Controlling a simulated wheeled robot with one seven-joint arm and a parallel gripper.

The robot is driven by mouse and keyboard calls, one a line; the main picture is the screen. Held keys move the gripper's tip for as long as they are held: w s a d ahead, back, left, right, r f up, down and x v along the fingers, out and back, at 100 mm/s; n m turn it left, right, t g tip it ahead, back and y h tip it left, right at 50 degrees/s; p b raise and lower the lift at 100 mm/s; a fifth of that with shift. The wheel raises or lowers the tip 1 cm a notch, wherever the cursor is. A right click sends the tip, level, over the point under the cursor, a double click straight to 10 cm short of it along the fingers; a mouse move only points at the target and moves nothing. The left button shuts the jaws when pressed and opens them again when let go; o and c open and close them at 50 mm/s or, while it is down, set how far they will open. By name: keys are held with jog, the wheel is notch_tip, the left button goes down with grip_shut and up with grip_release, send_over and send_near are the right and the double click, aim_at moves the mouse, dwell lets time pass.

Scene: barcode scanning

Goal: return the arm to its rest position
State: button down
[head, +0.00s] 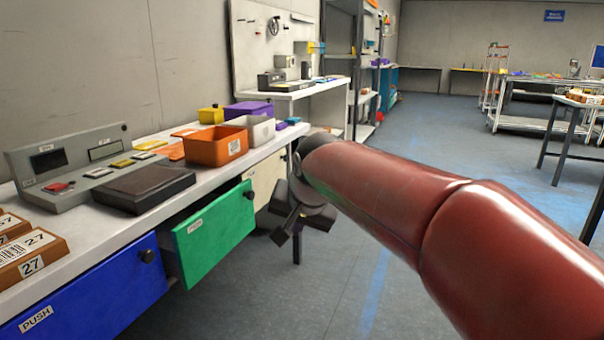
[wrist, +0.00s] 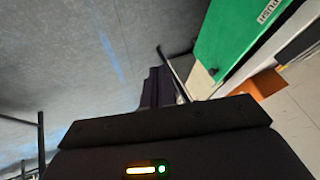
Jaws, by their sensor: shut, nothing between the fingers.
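My red arm reaches in from the lower right of the head view. My dark gripper (head: 281,226) hangs at its end, just right of the green drawer (head: 213,235) and in front of the cream drawer front (head: 268,178). In the wrist view my gripper (wrist: 157,88) is shut and empty, its dark fingers together over the grey floor. The green drawer (wrist: 240,40) shows there at the upper right, apart from the fingers. It looks pulled out from the bench.
The white bench (head: 205,180) runs along the left. On it are an orange bin (head: 212,150), a grey bin (head: 258,130), a control console (head: 75,160) and numbered boxes (head: 25,255). A blue drawer (head: 90,295) is at the lower left. Blue-grey floor (head: 440,140) lies open beyond my arm.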

jog(key=s+d+f+n+h, duration=0.1)
jog(key=s+d+f, duration=0.4)
jog(key=s+d, duration=0.4)
jog(key=s+d+f+n+h, duration=0.1)
jog(key=s+d+f, duration=0.5)
jog(key=s+d, duration=0.4)
jog(key=s, duration=0.5)
jog(key=shift+s+d+g+h, duration=0.15)
jog(key=shift+d+g+h, duration=0.15)
jog(key=shift+f, duration=0.15)
